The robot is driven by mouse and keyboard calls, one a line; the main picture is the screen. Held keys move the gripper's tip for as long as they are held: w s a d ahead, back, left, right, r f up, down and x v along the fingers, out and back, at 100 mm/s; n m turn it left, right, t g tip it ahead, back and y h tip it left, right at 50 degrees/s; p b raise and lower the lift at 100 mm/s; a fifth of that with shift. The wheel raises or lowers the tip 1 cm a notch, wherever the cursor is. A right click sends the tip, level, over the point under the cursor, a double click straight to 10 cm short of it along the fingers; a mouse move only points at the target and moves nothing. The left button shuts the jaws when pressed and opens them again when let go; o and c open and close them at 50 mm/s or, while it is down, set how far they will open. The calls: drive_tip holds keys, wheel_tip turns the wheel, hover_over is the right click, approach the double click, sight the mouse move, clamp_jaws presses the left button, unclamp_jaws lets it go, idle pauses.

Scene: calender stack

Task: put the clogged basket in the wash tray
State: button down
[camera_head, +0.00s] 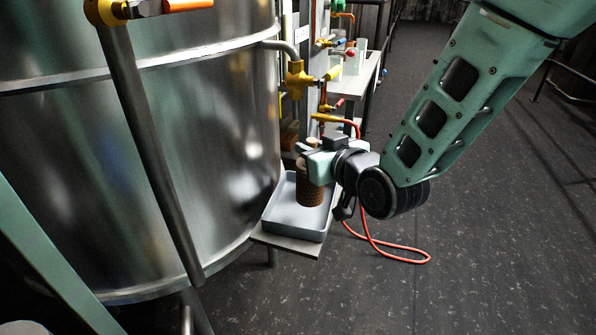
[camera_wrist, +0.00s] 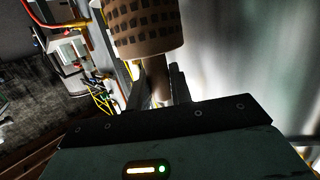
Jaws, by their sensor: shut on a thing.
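The clogged basket (camera_head: 310,190) is a brown, perforated cylinder, upright in the head view, inside or just above the grey wash tray (camera_head: 291,232). I cannot tell whether its bottom touches the tray floor. My gripper (camera_head: 314,158) is at the basket's top and is shut on it. In the wrist view the basket (camera_wrist: 146,28) shows its dark holes, and a narrower brown stem runs from it to between the fingers of my gripper (camera_wrist: 160,88). The fingertips are partly hidden in both views.
The tray rests on a small shelf (camera_head: 303,247) beside a large shiny steel tank (camera_head: 200,150). Pipes and yellow valves (camera_head: 297,80) stand behind it. An orange-red hose (camera_head: 395,257) loops over the floor at the right. The dark floor (camera_head: 490,240) there is otherwise open.

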sight(298, 176)
drive_tip(key=shift+w+a, duration=0.15)
drive_tip(key=shift+a, duration=0.4)
drive_tip(key=shift+w+a, duration=0.15)
drive_tip(key=shift+a, duration=0.4)
wheel_tip(298, 176, down, 2)
drive_tip(key=shift+a+f, duration=0.1)
drive_tip(key=shift+f, duration=0.1)
drive_tip(key=shift+f+b, duration=0.6)
drive_tip(key=shift+f, duration=1.4)
drive_tip(key=shift+w+a+f, duration=0.1)
drive_tip(key=shift+a+f, duration=0.1)
drive_tip(key=shift+f, duration=0.1)
drive_tip(key=shift+f, duration=0.15)
drive_tip(key=c, duration=1.3)
unclamp_jaws()
drive_tip(key=shift+o, duration=0.2)
